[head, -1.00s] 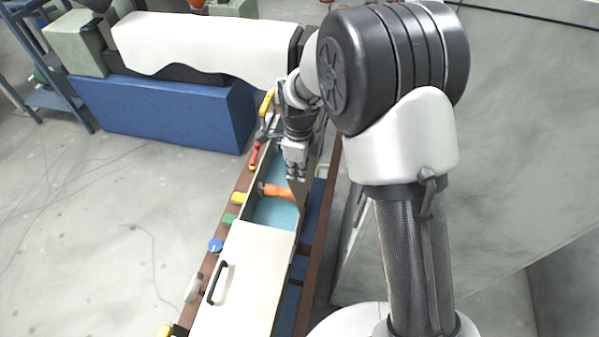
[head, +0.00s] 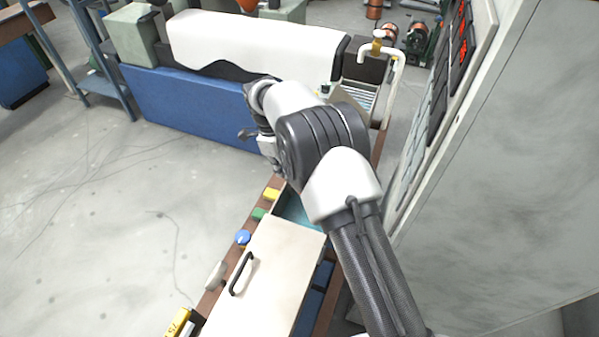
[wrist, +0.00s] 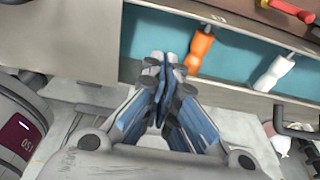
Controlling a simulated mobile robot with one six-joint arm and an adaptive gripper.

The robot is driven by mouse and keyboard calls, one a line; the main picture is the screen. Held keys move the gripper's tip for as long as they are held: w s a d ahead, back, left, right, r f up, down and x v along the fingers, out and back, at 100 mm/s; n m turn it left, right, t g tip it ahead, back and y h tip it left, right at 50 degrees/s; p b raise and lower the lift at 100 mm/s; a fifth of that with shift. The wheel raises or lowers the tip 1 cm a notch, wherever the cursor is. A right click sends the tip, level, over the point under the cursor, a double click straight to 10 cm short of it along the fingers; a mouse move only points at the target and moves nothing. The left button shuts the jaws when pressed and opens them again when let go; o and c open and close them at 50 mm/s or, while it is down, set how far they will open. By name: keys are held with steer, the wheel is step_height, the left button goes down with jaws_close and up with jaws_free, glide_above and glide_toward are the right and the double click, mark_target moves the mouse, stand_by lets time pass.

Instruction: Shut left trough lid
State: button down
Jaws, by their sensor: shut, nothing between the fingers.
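The trough has a teal inside, part of which shows in the head view (head: 296,208) and in the wrist view (wrist: 148,42). A cream lid (head: 275,270) with a black handle (head: 241,273) lies flat over its near part. In the wrist view, a pale long edge (wrist: 235,97) runs along the open part, with a dark handle (wrist: 297,132) beyond it; this looks like the raised lid. My gripper (wrist: 165,62) is shut and empty, its tips overlapping this edge in the picture; contact cannot be told. My arm hides most of the open part in the head view.
An orange-handled tool (wrist: 201,47) and a white-handled tool (wrist: 272,72) lie in the trough. A red tool (wrist: 290,8) is on the far rim. A blue-based machine (head: 190,108) stands behind; a tall grey panel (head: 500,180) stands at right.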

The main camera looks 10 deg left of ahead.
steer(key=w+a+f+b, duration=0.1)
steer(key=a+f+b, duration=0.4)
steer(key=f+b, duration=0.3)
steer(key=shift+a+f, duration=0.2)
steer(key=shift+f, duration=1.8)
step_height(320, 180, up, 7)
steer(key=a, duration=0.1)
steer(key=shift+a+r, duration=0.15)
steer(key=shift+r, duration=0.05)
